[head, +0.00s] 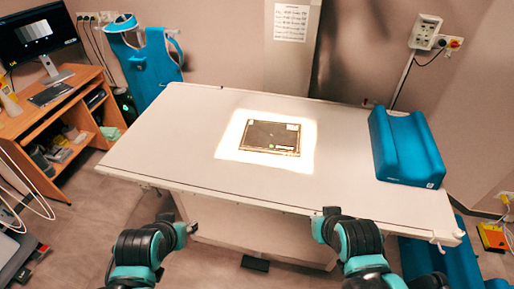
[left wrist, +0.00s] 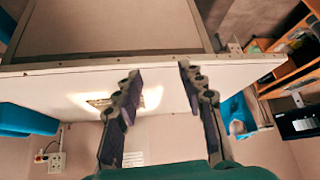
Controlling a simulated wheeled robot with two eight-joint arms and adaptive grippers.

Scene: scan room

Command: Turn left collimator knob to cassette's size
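The dark cassette (head: 262,141) lies flat on the white table (head: 190,120), inside a bright light field (head: 228,148). The field reaches past the cassette on all sides. The left collimator knob is not visible in either view. My left gripper (head: 187,229) is in front of the table's near edge, well away from the cassette. In the left wrist view, where the room appears upside down, its two fingers (left wrist: 160,69) are apart with nothing between them. My right gripper (head: 327,214) is near the table's front edge; its fingers are too small to read.
A blue cushion (head: 405,150) sits at the table's right end. A wooden desk (head: 60,120) with a monitor (head: 38,38) stands at the left, and a blue apron (head: 152,70) hangs behind the table. The tabletop around the light field is clear.

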